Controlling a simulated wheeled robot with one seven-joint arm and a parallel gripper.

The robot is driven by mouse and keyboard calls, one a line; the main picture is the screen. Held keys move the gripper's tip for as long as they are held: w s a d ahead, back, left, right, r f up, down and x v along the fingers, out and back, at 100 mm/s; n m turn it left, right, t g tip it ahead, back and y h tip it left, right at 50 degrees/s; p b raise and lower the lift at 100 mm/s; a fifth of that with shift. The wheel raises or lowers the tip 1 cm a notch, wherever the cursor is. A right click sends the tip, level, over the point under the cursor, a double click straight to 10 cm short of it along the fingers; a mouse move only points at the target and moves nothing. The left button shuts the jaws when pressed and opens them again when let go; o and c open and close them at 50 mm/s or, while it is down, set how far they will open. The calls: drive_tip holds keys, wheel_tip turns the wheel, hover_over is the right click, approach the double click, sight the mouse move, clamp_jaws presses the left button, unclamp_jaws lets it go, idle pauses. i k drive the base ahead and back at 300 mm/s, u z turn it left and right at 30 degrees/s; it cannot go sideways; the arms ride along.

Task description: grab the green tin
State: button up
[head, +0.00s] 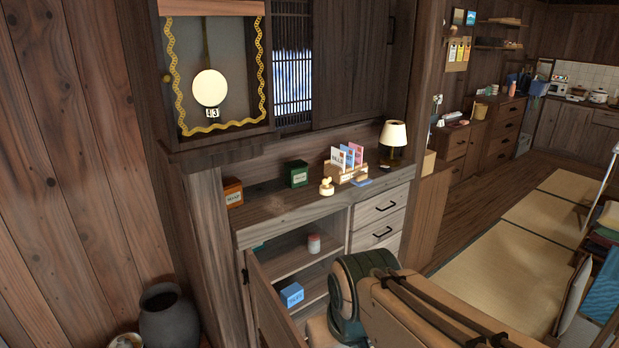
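The green tin (299,174) stands upright on the wooden cabinet top (265,206), toward its back. It is a small dark green box with a pale label. An orange-brown tin (233,192) of similar shape stands to its left, apart from it. My arm shows large at the bottom centre and right, in front of the cabinet. My gripper is not visible in this view.
A yellow figurine (327,187), a letter holder with cards (347,172) and a lamp (393,137) stand right of the green tin. Below, a cabinet door (266,305) hangs open. A dark pot (168,318) stands at lower left. Tatami floor (500,255) is open at right.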

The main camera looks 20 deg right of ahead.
sight(296, 172)
drive_tip(key=z, duration=0.3)
drive_tip(key=k, duration=0.45)
drive_tip(key=z, duration=0.9)
drive_tip(key=i, duration=1.6)
drive_tip(key=u, duration=0.45)
drive_tip(key=i, duration=0.95)
drive_tip(key=u, duration=1.45)
drive_tip(key=i, duration=0.6)
drive_tip(key=u, duration=0.55)
